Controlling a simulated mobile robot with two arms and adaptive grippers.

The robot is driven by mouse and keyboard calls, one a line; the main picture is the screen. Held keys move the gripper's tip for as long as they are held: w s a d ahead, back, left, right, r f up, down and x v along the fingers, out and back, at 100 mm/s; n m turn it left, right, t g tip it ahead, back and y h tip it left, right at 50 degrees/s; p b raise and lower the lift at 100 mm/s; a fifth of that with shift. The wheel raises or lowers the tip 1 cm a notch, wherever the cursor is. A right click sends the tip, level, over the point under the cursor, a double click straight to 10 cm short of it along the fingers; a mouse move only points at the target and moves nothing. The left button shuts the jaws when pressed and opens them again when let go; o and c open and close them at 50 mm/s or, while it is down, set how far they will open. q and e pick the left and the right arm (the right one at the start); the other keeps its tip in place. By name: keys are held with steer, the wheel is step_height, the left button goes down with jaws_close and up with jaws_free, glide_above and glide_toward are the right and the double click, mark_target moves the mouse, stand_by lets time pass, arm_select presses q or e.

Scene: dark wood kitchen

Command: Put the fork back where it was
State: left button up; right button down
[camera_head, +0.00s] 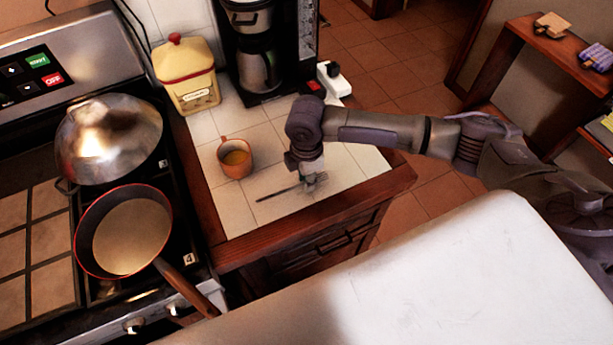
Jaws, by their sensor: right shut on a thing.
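The fork (278,194) is thin and dark, and lies low over the white tiled counter (237,213) with its handle end pointing left. My right gripper (312,180) points down at the fork's right end and is shut on it. The gripper hides part of the fork. I cannot tell whether the fork touches the tiles. My left gripper is not in the view.
An orange mug (235,158) stands left of the fork. A yellow canister (187,76) and a coffee maker (258,55) stand behind. On the stove are a red-rimmed pan (124,232) and a metal dome (108,138). The counter's front left corner is clear.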

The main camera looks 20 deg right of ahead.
steer(key=shift+f, duration=0.65)
steer(key=shift+s+f, duration=0.2)
steer(key=c, duration=1.1)
jaws_free()
steer(key=shift+s+f, duration=0.1)
steer(key=shift+o, duration=1.1)
steer(key=shift+f, duration=0.1)
steer(key=shift+w, duration=0.2)
